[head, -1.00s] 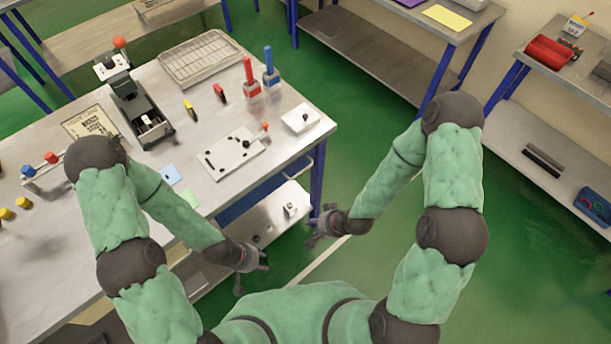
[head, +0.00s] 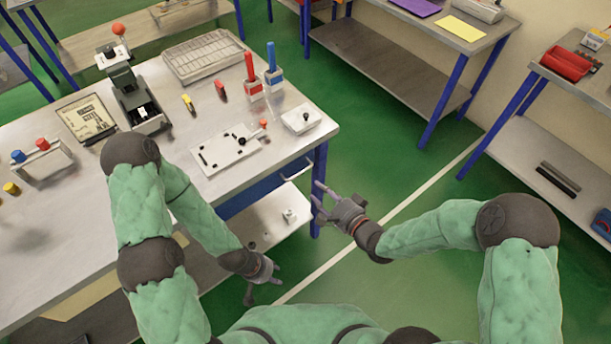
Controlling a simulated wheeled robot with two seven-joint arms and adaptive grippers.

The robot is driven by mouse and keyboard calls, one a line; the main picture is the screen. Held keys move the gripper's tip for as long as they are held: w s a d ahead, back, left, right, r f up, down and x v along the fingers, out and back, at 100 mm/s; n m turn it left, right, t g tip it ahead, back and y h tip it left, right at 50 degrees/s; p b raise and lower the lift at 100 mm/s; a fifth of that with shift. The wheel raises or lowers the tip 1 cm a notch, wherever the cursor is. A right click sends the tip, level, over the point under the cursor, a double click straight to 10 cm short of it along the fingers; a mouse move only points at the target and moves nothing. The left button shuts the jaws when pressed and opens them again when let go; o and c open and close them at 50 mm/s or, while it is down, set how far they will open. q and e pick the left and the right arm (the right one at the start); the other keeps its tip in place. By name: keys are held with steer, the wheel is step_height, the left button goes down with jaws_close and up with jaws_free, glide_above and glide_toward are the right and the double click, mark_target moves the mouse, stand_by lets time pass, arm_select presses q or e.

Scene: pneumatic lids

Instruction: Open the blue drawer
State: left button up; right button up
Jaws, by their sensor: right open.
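The blue drawer (head: 251,194) sits under the right end of the workbench top. A pale bar handle (head: 298,171) sticks out from its front. The drawer looks shut, and part of its front is hidden by my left arm and the bench edge. My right gripper (head: 317,203) is open and empty, its fingers spread, just below and to the right of the handle in the picture and apart from it. My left gripper (head: 263,285) is open and empty, low in front of the bench, away from the drawer.
The metal workbench (head: 215,210) carries a lever press (head: 138,95), a wire tray (head: 203,55), a white plate (head: 229,151) and red and blue bottles. A blue bench leg (head: 319,190) stands beside the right gripper.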

mark_target(301, 172)
steer(key=b+x, duration=0.3)
steer(key=x, duration=0.6)
steer(key=shift+w+a+f, duration=0.1)
steer(key=shift+w+a, duration=0.4)
steer(key=shift+w, duration=0.2)
steer(key=shift+c, duration=0.3)
jaws_close()
